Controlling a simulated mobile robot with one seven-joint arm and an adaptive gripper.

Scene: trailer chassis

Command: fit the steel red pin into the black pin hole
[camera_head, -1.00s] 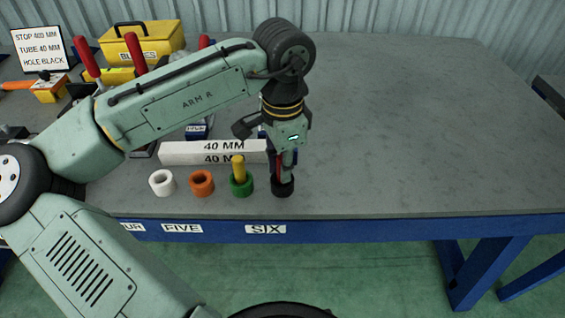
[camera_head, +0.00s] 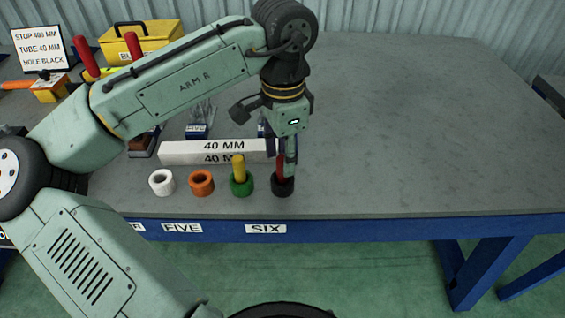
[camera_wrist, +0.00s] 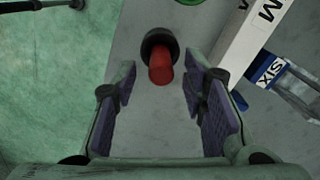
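The red pin (camera_head: 281,167) stands upright in the black pin hole (camera_head: 283,188), a black ring at the right end of a row on the bench. In the wrist view the red pin (camera_wrist: 161,69) shows with its lower end inside the black ring (camera_wrist: 155,38). My gripper (camera_head: 287,160) is over and just behind the pin in the head view. In the wrist view my gripper (camera_wrist: 160,90) is open, with clear gaps between its purple pads and the pin. How deep the pin sits is hidden by the ring.
A green ring (camera_head: 241,186) holding a yellow pin (camera_head: 238,167) stands left of the black one, then an orange ring (camera_head: 202,183) and a white ring (camera_head: 162,183). A white 40 MM bar (camera_head: 213,152) lies behind them. The bench's right side is clear.

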